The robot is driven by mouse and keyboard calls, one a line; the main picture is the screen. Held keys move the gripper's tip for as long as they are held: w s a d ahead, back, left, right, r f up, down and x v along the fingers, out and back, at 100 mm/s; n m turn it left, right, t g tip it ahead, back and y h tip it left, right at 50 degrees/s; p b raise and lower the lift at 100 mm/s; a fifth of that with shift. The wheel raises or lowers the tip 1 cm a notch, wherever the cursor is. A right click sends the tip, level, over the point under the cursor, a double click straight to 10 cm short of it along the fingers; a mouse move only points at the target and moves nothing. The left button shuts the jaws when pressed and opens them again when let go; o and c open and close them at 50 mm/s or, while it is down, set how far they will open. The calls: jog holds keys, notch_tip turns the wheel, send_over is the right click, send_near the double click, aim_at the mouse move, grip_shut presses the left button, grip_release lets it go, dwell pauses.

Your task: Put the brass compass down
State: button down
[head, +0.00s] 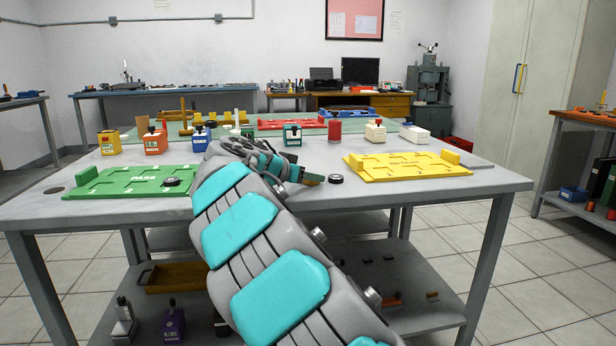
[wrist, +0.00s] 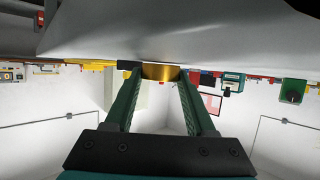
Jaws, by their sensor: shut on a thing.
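My gripper (head: 302,176) is low over the front middle of the grey table, its fingers pointing right in the head view. It is shut on the brass compass (head: 314,179), a small gold round piece mostly hidden by the fingers there. In the wrist view the compass (wrist: 160,72) shows as a short gold cylinder between the two green fingertips (wrist: 159,78). That view is upside down, with the tabletop (wrist: 200,35) along the top. The compass is at or very near the tabletop; I cannot tell if it touches.
A small black disc (head: 335,179) lies just right of the compass. A green board (head: 130,181) with another black disc (head: 171,182) is left, a yellow board (head: 407,166) right. Several coloured boxes stand along the back.

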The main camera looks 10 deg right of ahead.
jog(key=shift+f+b, duration=0.15)
jog(key=shift+b, duration=0.15)
jog(key=shift+c, duration=1.2)
grip_release()
jog(key=shift+r+p, duration=0.35)
jog(key=shift+p, duration=0.1)
jog(key=v, duration=1.2)
jog(key=shift+f+b, duration=0.15)
jog(key=shift+b, duration=0.25)
